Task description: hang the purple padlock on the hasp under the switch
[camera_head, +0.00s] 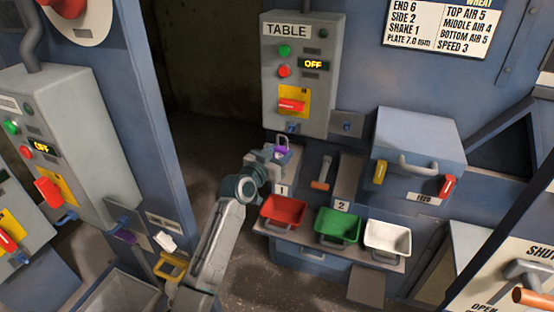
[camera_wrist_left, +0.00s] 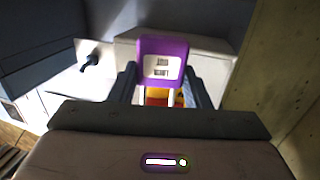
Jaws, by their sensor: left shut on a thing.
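The purple padlock (camera_head: 282,149) is held in my left gripper (camera_head: 272,153), just below the TABLE switch box (camera_head: 301,60). In the left wrist view the padlock (camera_wrist_left: 163,48) shows a white label and pale shackle bars, between the two fingers (camera_wrist_left: 160,90). The red switch (camera_head: 291,105) sits on a yellow plate and the display reads OFF. The small blue hasp (camera_head: 292,127) is under that switch, slightly above the padlock. I cannot tell whether the shackle touches the hasp. My right gripper is not in view.
Red (camera_head: 283,211), green (camera_head: 338,226) and white (camera_head: 387,238) bins stand on a shelf below. A grey FEED box (camera_head: 420,140) is to the right.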

